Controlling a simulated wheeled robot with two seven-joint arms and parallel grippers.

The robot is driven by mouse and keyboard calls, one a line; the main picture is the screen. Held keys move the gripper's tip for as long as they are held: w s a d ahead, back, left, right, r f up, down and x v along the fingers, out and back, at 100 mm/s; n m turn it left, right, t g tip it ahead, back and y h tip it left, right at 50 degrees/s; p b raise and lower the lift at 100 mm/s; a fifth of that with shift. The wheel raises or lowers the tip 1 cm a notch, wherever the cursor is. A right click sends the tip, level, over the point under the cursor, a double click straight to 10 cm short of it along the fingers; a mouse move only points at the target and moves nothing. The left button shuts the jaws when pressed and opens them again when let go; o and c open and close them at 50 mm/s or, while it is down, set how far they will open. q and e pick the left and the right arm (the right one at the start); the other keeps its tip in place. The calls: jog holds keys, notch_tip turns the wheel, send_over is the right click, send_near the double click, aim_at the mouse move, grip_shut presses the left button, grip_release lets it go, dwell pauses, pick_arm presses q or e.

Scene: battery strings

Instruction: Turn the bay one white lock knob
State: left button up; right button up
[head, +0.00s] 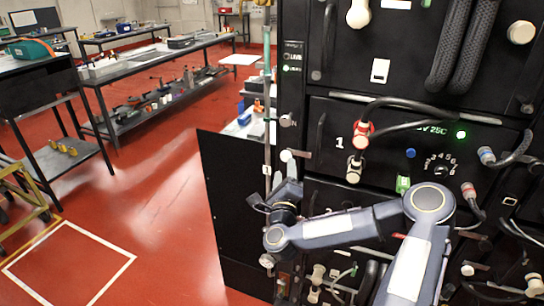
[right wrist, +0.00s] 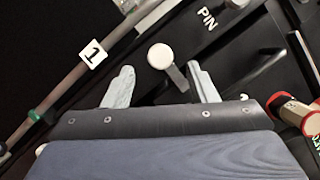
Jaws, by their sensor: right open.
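The white lock knob (right wrist: 160,57) is round and sits on a short grey lever (right wrist: 178,78) on the black cabinet face, beside bay one. In the head view the knob (head: 286,155) shows at the cabinet's left edge, just above my right gripper (head: 276,192). In the right wrist view my right gripper (right wrist: 162,82) is open. Its two pale fingers stand either side of the knob and lever, with gaps between; I see no contact. My left gripper is not in view.
A vertical rod with a white "1" tag (right wrist: 93,53) runs left of the knob. Red and white cable plugs (head: 361,131) and looped black cables are on the panel to the right. A black panel (head: 222,190) stands left of my gripper. Red floor lies open farther left.

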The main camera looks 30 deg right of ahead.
aim_at(285, 158)
jog(key=p+x, duration=0.1)
jog(key=x, duration=0.6)
jog(key=shift+a, duration=0.1)
jog(key=shift+s, duration=0.1)
jog(key=c, duration=1)
jog(key=shift+o, duration=0.2)
